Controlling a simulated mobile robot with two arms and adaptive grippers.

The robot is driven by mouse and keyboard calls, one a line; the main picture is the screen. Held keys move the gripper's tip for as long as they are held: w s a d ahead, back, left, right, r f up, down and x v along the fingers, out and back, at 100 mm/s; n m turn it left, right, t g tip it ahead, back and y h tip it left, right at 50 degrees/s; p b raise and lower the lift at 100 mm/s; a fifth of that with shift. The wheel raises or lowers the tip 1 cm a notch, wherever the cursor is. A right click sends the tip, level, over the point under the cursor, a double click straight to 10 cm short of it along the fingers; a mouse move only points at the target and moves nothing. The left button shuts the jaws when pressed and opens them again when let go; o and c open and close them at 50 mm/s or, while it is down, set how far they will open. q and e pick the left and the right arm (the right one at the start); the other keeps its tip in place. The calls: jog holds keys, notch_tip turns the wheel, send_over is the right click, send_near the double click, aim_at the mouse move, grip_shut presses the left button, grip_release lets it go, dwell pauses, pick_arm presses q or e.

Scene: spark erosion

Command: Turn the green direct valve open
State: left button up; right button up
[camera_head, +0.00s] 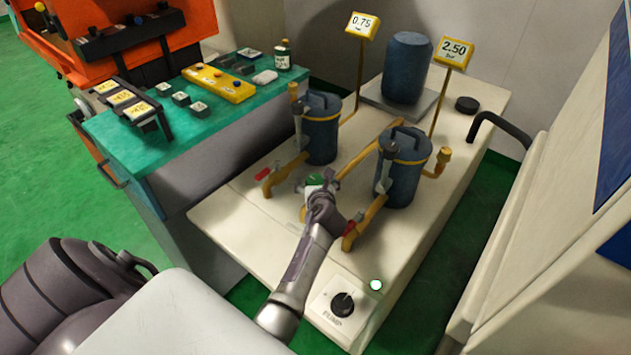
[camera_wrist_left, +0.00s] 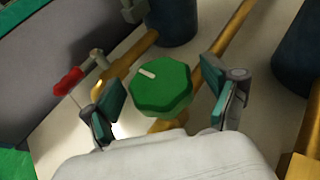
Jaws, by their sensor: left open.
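The green direct valve (camera_wrist_left: 161,88) is an eight-sided knob with a pale line on its top, on a yellow pipe. In the left wrist view it lies between the two open fingers of my left gripper (camera_wrist_left: 168,103), with a gap on each side. In the head view my left gripper (camera_head: 321,196) reaches the pipes from the front, and only a bit of the green valve (camera_head: 314,180) shows past it. My right gripper is not seen in either view.
A red-handled valve (camera_head: 263,173) is left of the gripper, also in the left wrist view (camera_wrist_left: 68,81). Another red handle (camera_head: 359,216) is close on the right. Two blue filter canisters (camera_head: 322,137) (camera_head: 408,171) stand behind. A black pump knob (camera_head: 342,304) is in front.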

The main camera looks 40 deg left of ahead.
pick_arm(q)
jog(key=c, duration=1.2)
jog(key=shift+f, duration=0.1)
jog(key=n+g+y, duration=0.2)
jog(key=shift+n+b, duration=0.3)
jog(key=shift+b, duration=0.1)
jog(key=n+g+y+b, duration=0.2)
jog(key=n+g, duration=0.1)
jog(key=g, duration=0.1)
jog(key=shift+w+n, duration=0.1)
jog(key=shift+n, duration=0.2)
jog(key=n+g+b, duration=0.4)
jog(key=g, duration=0.1)
jog(key=shift+f+y+b, duration=0.15)
jog(key=shift+y+b, duration=0.15)
jog(key=shift+b, duration=0.1)
jog(key=shift+n+g+b, duration=0.75)
jog(key=shift+n+g, duration=0.15)
jog(key=shift+r, duration=0.2)
